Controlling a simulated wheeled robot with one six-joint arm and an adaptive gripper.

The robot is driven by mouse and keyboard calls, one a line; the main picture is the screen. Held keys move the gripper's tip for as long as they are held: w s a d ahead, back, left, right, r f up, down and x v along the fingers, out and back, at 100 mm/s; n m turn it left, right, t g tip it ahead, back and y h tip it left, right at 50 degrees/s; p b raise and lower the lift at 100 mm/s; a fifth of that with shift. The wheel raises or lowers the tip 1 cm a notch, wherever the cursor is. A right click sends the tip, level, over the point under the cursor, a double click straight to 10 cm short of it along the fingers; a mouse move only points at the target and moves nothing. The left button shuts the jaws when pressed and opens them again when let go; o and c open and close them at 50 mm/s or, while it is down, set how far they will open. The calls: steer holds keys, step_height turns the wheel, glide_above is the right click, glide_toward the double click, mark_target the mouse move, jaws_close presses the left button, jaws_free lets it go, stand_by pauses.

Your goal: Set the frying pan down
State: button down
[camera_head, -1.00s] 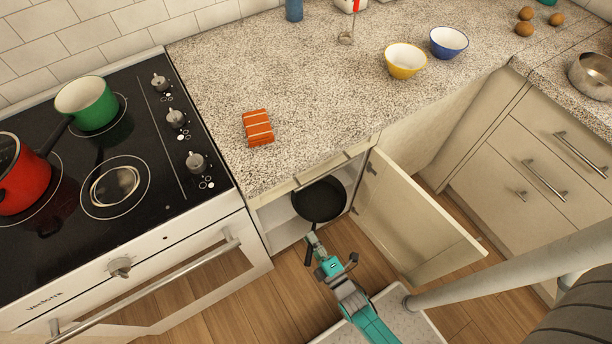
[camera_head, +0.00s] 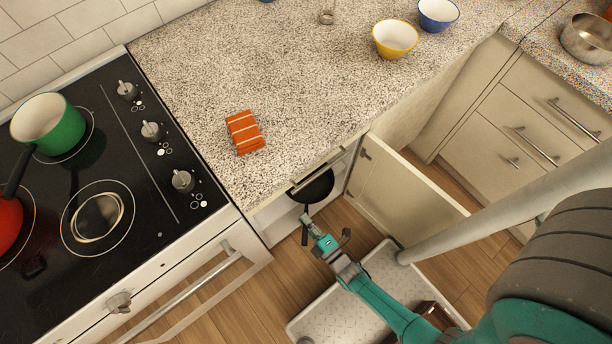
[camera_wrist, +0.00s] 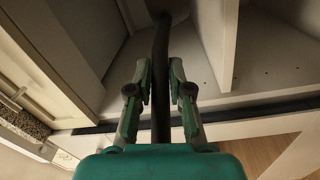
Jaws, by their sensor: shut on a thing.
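The dark frying pan (camera_head: 317,187) is at the mouth of the open lower cabinet, partly hidden under the counter edge in the head view. Its black handle (camera_head: 305,232) points out of the cabinet toward me. My gripper (camera_head: 308,219) is shut on the handle just outside the opening. In the wrist view, the handle (camera_wrist: 161,70) runs between the two green fingers of my gripper (camera_wrist: 160,75) and on into the cabinet. The pan's bowl is not clear in the wrist view, and I cannot tell whether the pan touches a shelf.
The cabinet door (camera_head: 405,190) stands open to the right of the pan. The stove (camera_head: 120,225) is on the left, with a green pot (camera_head: 62,130). The speckled counter (camera_head: 240,70) above holds an orange-red package (camera_head: 245,132) and a yellow bowl (camera_head: 395,40), with wide free areas.

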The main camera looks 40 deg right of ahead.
steer(key=shift+f, duration=2)
steer(key=c, duration=1.1)
jaws_free()
steer(key=shift+f, duration=0.15)
steer(key=s, duration=1.2)
steer(key=shift+f, duration=0.2)
steer(key=shift+s+r, duration=0.1)
